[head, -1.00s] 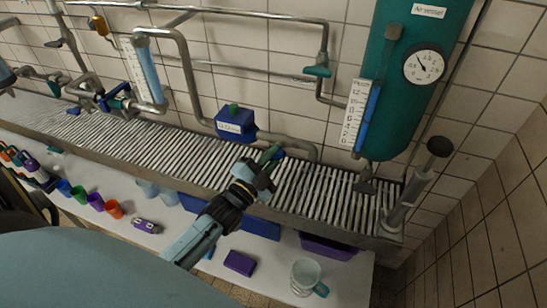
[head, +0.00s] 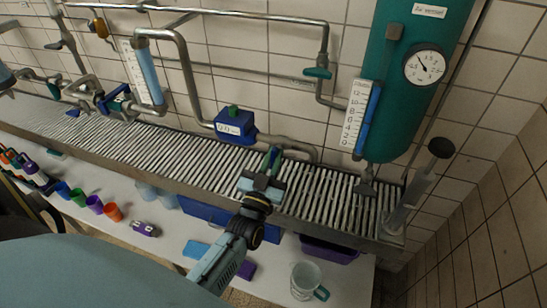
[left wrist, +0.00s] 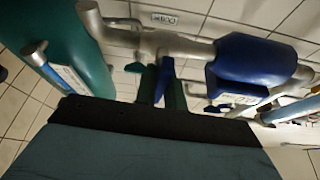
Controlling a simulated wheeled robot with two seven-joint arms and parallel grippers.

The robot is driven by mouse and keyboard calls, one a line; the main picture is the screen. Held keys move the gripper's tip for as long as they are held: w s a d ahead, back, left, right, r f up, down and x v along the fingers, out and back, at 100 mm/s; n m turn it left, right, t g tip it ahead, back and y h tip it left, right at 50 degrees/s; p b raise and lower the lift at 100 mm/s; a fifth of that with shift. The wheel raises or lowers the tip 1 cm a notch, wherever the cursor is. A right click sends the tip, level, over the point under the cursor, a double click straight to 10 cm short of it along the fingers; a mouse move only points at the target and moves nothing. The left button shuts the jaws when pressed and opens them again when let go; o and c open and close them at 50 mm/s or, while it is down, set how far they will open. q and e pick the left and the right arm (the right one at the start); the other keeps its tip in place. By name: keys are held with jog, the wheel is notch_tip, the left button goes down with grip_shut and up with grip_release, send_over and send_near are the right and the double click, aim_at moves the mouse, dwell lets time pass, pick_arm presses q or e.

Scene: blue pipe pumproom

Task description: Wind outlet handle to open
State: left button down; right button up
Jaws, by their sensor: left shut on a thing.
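The outlet handle is a small blue lever (left wrist: 162,82) under the grey pipe (left wrist: 170,45) in the left wrist view. A small label above that pipe is too blurred to read. My left gripper (left wrist: 163,90) has its two green fingers on either side of the lever and is shut on it. In the head view my left gripper (head: 271,162) reaches up to the pipe above the slatted trough, right of the blue pump box (head: 235,125). The handle is mostly hidden there by the fingers. My right gripper is not in view.
The slatted trough (head: 330,195) runs below the pipes. A green air vessel (head: 395,110) with a gauge (head: 425,67) stands at right, beside a hand pump (head: 420,185). A teal valve handle (head: 317,72) sits higher up. Cups, boxes and a clear jug (head: 305,278) lie on the lower shelf.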

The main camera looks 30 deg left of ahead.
pick_arm(q)
jog(key=shift+n+y, duration=0.6)
jog(key=shift+n, duration=0.5)
jog(key=c, duration=1.5)
grip_release()
jog(key=v, duration=1.3)
jog(key=shift+s+d+b, duration=0.15)
jog(key=shift+s+b, duration=0.1)
jog(key=shift+b, duration=0.15)
